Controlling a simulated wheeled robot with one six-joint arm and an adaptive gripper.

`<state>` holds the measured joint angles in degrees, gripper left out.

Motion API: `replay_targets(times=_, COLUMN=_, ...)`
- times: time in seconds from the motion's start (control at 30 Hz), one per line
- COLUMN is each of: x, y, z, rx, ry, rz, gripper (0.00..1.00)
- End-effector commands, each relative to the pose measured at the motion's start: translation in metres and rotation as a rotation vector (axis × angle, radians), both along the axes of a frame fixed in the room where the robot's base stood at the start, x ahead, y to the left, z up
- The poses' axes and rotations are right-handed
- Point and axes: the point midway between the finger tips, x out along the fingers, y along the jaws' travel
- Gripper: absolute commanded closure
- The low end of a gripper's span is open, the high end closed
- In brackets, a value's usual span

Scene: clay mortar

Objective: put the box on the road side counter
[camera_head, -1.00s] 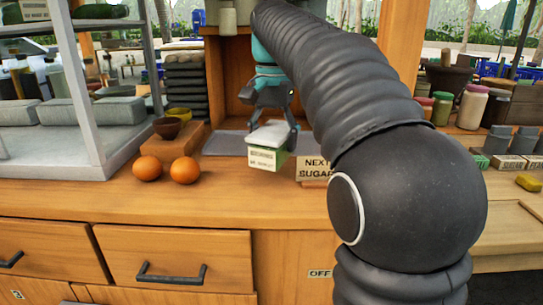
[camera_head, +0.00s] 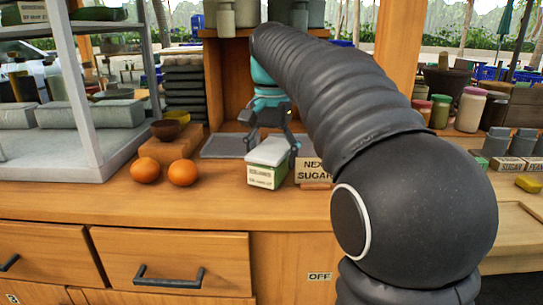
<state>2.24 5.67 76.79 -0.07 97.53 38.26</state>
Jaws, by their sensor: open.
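The box (camera_head: 262,176) is green and white with a pale lid and a printed label. My gripper (camera_head: 271,146) is open, reaching down above and behind the box. Its fingers are spread; the right finger is close to the box's right rear side, and the left finger is near its left rear. I cannot tell whether either finger touches the box. The far side of the box is hidden.
The "NEXT SUGAR" sign (camera_head: 313,171) stands close right of the box. Two orange round fruits (camera_head: 165,172) lie to the left, before a wooden block (camera_head: 171,148) with bowls. A grey tray (camera_head: 223,146) lies behind. A metal rack (camera_head: 88,100) stands at left. Front counter is clear.

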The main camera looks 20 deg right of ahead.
Motion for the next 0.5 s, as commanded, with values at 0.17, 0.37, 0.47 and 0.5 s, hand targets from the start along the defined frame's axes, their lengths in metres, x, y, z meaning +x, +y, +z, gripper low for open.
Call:
replay_targets(times=0.17, x=0.001, y=0.000, z=0.013, rx=0.000, ry=-0.003, rz=0.000, gripper=0.16)
replay_targets(times=0.37, x=0.001, y=0.000, z=0.045, rx=0.000, ry=-0.003, rz=0.000, gripper=0.16)
replay_targets(times=0.47, x=0.001, y=0.000, z=0.059, rx=-0.001, ry=-0.002, rz=0.000, gripper=0.16)
replay_targets(times=0.5, x=0.001, y=0.000, z=0.064, rx=0.000, ry=-0.001, rz=0.000, gripper=0.16)
